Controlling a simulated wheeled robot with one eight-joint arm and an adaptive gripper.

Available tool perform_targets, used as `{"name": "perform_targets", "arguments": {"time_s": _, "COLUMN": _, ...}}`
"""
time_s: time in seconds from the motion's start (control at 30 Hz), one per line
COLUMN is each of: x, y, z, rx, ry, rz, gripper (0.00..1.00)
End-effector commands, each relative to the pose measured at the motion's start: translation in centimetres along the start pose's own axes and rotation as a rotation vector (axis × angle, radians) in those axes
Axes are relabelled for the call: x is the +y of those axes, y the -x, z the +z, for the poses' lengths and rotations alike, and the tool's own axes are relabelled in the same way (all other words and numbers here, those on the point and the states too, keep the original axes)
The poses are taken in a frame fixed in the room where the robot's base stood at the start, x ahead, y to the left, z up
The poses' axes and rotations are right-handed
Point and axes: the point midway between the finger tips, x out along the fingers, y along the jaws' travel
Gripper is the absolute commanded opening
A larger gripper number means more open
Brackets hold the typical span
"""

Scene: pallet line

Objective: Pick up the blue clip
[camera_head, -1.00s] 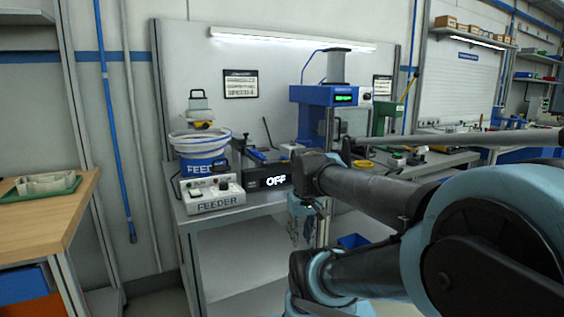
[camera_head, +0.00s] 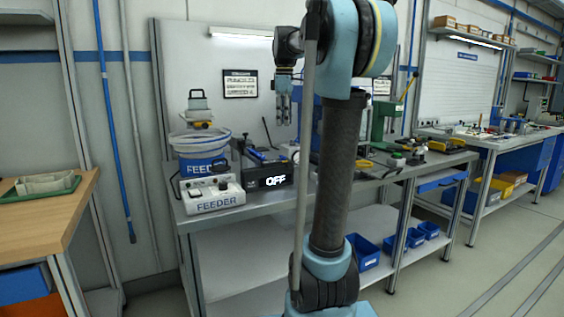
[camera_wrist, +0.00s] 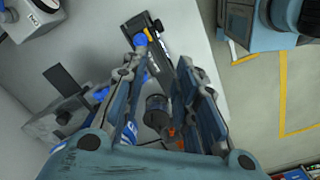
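My gripper (camera_head: 283,100) is raised above the bench, in front of the back panel, pointing down in the head view. In the wrist view my gripper (camera_wrist: 160,58) has its two fingers apart, with nothing held between the tips. I cannot pick out the blue clip for certain. A small blue part (camera_wrist: 141,39) shows near the left fingertip in the wrist view, beside a dark bar on the bench. Blue pieces (camera_head: 258,154) also show behind the OFF box in the head view. The fingers hide part of the bench.
The bench (camera_head: 232,212) carries the white FEEDER box (camera_head: 214,195), the feeder bowl (camera_head: 200,150) and the black OFF box (camera_head: 266,178). A wooden table (camera_head: 40,222) stands left. Blue bins (camera_head: 362,252) sit on the lower shelf.

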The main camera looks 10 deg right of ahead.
Motion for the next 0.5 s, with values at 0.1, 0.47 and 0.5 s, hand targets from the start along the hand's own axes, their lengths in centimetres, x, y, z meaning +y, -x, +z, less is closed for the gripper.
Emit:
{"name": "perform_targets", "arguments": {"time_s": 0.1, "x": 2.2, "y": 1.5, "z": -0.9, "rx": -0.004, "ry": 0.082, "rz": -0.013, "gripper": 0.28}}
{"name": "perform_targets", "arguments": {"time_s": 0.47, "x": 4.0, "y": 1.0, "z": -1.5, "rx": -0.007, "ry": 0.162, "rz": -0.023, "gripper": 0.28}}
{"name": "perform_targets", "arguments": {"time_s": 0.5, "x": 3.9, "y": 0.3, "z": -1.5, "rx": -0.007, "ry": 0.162, "rz": -0.023, "gripper": 0.28}}
